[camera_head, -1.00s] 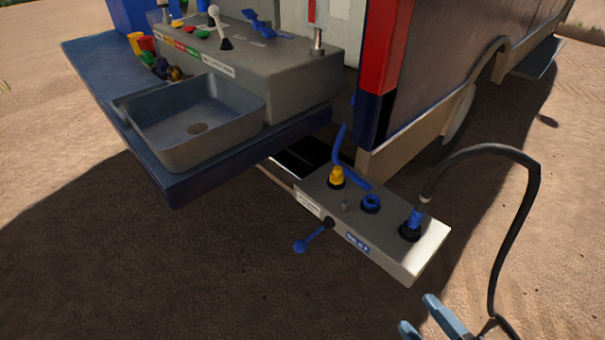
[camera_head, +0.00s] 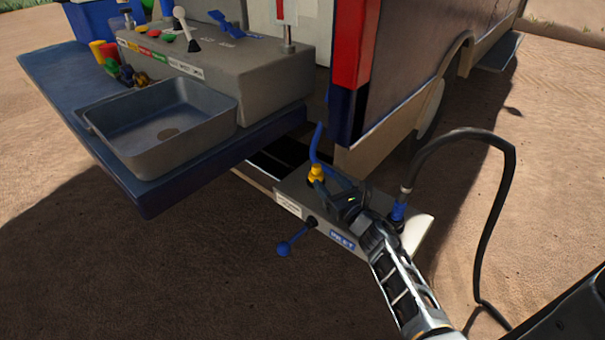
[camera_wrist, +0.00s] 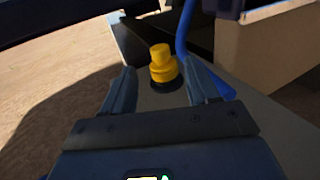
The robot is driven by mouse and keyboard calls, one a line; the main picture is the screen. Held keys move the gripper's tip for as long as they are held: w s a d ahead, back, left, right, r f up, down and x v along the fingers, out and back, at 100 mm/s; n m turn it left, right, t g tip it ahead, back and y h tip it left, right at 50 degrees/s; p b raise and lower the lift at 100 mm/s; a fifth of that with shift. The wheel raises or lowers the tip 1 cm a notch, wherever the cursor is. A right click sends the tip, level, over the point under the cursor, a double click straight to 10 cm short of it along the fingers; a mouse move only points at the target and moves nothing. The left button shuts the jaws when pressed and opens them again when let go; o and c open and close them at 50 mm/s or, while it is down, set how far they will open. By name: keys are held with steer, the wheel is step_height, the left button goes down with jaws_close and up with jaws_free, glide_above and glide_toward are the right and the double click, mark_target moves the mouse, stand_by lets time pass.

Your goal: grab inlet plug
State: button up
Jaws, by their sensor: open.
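A yellow plug (camera_head: 316,173) stands upright in a dark socket on the grey box (camera_head: 292,190) labelled "INLET". My gripper (camera_head: 332,188) reaches over this box from the lower right, with its tips close to the yellow plug. In the wrist view the yellow plug (camera_wrist: 162,65) shows between and slightly beyond the open fingers (camera_wrist: 160,80). I cannot tell whether a finger touches it. My gripper and arm hide the middle of the box top.
A black hose (camera_head: 482,142) arches from a blue connector (camera_head: 398,212) close beside my arm. A bent blue handle (camera_head: 318,143) rises beside the yellow plug. A blue-knobbed lever (camera_head: 285,249) sticks out in front. A sink (camera_head: 210,135) and a red-and-blue post (camera_head: 352,60) stand nearby.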

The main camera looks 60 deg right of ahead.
mark_target(319, 169)
steer(key=shift+r+p+x, duration=0.1)
steer(key=shift+p+x, duration=0.2)
steer(key=shift+x, duration=1.75)
steer(key=shift+r+p+x, duration=0.15)
steer(key=shift+p+x, duration=0.15)
steer(key=shift+x, duration=1.75)
steer(key=c, duration=1)
